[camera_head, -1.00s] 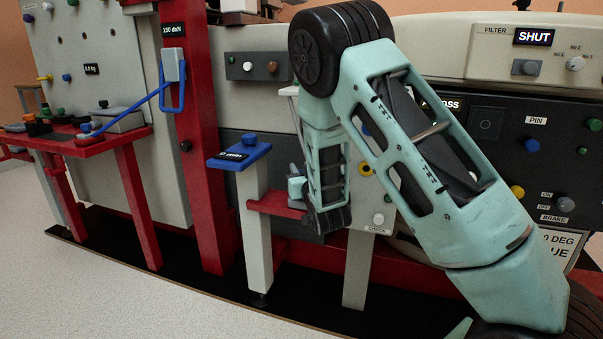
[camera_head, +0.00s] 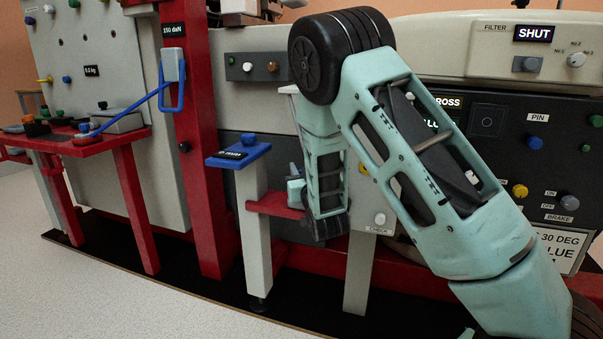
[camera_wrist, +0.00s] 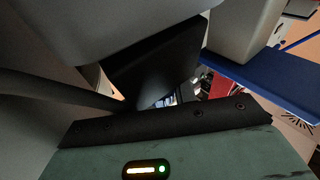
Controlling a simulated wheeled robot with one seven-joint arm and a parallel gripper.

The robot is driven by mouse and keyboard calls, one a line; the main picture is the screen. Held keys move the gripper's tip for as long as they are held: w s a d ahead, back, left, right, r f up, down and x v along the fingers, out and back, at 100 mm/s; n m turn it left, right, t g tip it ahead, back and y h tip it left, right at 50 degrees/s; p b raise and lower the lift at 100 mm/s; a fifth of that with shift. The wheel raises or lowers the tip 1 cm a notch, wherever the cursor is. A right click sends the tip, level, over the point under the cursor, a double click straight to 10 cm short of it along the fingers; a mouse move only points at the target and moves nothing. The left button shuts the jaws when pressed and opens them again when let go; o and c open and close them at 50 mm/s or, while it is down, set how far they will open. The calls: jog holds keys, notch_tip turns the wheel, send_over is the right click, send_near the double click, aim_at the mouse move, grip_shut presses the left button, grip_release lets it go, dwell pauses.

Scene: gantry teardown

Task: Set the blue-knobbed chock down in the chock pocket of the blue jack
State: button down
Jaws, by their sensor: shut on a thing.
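My gripper (camera_head: 326,230) hangs at the end of my arm, right of the jack and beside a small red shelf. Its fingers are mostly hidden in the head view. In the wrist view a dark angular block (camera_wrist: 155,65) fills the space ahead of my gripper's teal body; I cannot tell whether it is a finger or the held chock. A blue plate edge (camera_wrist: 260,85) passes at the right there. The chock's own blue knob cannot be made out.
The red shelf (camera_head: 272,205) with a small grey fitting (camera_head: 296,190) is close to my gripper. A red upright (camera_head: 195,150) and a red table (camera_head: 75,148) with several items stand to the left. Control panels stand behind and right. The floor in front is clear.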

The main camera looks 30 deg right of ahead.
jog(key=shift+s+n+t+h+b, duration=0.2)
jog(key=shift+n+t+h+b, duration=0.6)
jog(key=shift+b, duration=1.9)
jog(key=shift+m+t+b, duration=0.4)
jog(key=shift+t+b, duration=0.05)
jog(key=shift+t, duration=0.05)
jog(key=shift+d+r+m, duration=0.1)
jog(key=shift+d+m, duration=0.3)
jog(key=shift+a+b, duration=0.1)
jog(key=shift+b, duration=0.4)
jog(key=shift+w+f+b, duration=0.1)
jog(key=shift+f+b, duration=0.4)
jog(key=shift+f, duration=0.05)
jog(key=shift+s+d+f, duration=0.15)
jog(key=shift+s+d, duration=0.1)
jog(key=shift+s, duration=0.05)
dwell(0.4)
jog(key=shift+w+a+r+b, duration=0.1)
jog(key=shift+a+r+b, duration=0.1)
jog(key=shift+b, duration=0.1)
dwell(0.4)
